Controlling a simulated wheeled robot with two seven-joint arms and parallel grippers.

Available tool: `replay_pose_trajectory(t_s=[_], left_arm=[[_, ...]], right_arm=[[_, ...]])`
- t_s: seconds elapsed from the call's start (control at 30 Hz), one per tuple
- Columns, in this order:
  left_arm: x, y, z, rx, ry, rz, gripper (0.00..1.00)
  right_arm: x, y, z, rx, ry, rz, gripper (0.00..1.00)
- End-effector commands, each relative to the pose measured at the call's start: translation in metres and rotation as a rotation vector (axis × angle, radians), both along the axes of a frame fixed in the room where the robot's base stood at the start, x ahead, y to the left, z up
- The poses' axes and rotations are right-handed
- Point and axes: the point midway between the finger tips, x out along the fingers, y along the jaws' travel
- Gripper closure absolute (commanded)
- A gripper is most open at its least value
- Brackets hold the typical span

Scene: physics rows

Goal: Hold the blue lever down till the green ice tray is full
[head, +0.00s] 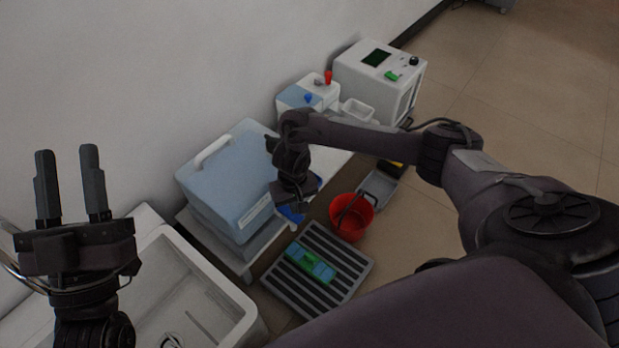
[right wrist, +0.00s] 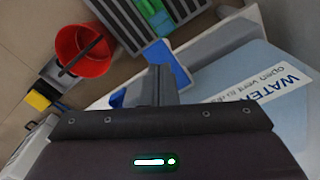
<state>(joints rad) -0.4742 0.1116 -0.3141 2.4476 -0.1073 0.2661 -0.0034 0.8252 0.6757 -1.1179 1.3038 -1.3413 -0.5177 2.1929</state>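The blue lever (head: 291,214) sits at the front of the light blue water container (head: 228,184); it also shows in the right wrist view (right wrist: 181,72). My right gripper (head: 289,198) points down right over the lever and covers part of it. Its fingers look shut together in the right wrist view (right wrist: 164,82); I cannot tell whether they press the lever. The green ice tray (head: 311,260) lies on the grey slatted rack (head: 336,247) below, with blue showing in some of its cells. Its fill level is too small to tell. My left gripper (head: 70,185) is open and empty at the left.
A white sink (head: 190,295) is at lower left. The floor at right is clear.

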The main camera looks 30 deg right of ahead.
Motion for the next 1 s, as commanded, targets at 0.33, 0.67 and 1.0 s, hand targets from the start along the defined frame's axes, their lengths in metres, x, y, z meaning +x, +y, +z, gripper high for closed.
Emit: replay_pose_trajectory(t_s=[0.33,0.67,1.0], left_arm=[[0.018,-0.010,-0.048,0.093,0.231,-0.005,0.64],[0.025,-0.016,-0.097,0.182,0.448,-0.012,0.64],[0.021,-0.019,-0.148,0.273,0.668,-0.021,0.64]], right_arm=[[0.000,0.000,0.006,0.000,0.000,0.000,1.00],[0.000,0.000,0.011,0.000,0.000,-0.001,1.00],[0.000,0.000,0.017,0.000,0.001,-0.001,1.00]])
